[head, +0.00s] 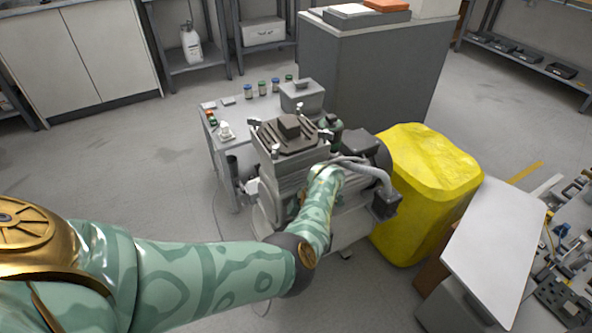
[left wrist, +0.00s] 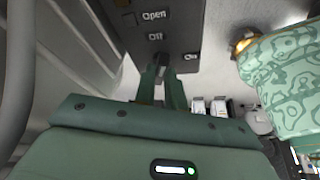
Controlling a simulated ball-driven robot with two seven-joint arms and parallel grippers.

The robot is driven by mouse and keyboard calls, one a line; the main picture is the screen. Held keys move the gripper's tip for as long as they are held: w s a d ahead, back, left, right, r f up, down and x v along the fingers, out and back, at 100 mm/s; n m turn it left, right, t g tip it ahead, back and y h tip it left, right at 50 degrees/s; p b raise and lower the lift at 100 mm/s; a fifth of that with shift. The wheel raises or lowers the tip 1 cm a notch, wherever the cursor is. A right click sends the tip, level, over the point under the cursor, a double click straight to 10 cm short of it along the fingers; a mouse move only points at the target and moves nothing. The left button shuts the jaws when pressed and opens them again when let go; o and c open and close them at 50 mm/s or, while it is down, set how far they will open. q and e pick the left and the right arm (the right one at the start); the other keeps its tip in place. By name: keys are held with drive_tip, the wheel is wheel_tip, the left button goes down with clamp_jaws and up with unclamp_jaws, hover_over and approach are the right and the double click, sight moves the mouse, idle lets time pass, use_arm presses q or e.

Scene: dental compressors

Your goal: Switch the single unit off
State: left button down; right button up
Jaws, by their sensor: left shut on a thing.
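The single unit is a grey dental compressor (head: 288,165) with a dark ribbed top, standing in the middle of the head view. My left arm reaches onto its front; the left gripper itself is hidden there. In the left wrist view a dark panel (left wrist: 185,25) on the unit carries the printed words Open, Off and On. My left gripper (left wrist: 163,72) points at this panel, its two green fingers shut on a small dark switch (left wrist: 162,62) below the word Off. The fingers hide most of the switch, so its exact setting cannot be told. My right gripper is not in view.
A small grey table (head: 232,118) with bottles stands behind on the left. A tall grey cabinet (head: 385,70) is at the back. The floor at left is clear.

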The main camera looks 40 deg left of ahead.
use_arm(q)
drive_tip(key=shift+f, duration=0.1)
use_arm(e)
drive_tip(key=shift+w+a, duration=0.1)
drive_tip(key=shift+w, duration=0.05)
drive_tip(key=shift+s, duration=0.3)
use_arm(q)
drive_tip(key=c, duration=1.5)
unclamp_jaws()
drive_tip(key=shift+o, duration=0.2)
drive_tip(key=shift+r, duration=0.2)
drive_tip(key=p+v, duration=0.4)
drive_tip(key=v, duration=1.2)
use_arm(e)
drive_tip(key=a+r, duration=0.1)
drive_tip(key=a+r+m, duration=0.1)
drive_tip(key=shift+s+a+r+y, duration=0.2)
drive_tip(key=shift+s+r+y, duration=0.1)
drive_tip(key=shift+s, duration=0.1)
use_arm(q)
drive_tip(key=shift+w+a, duration=0.1)
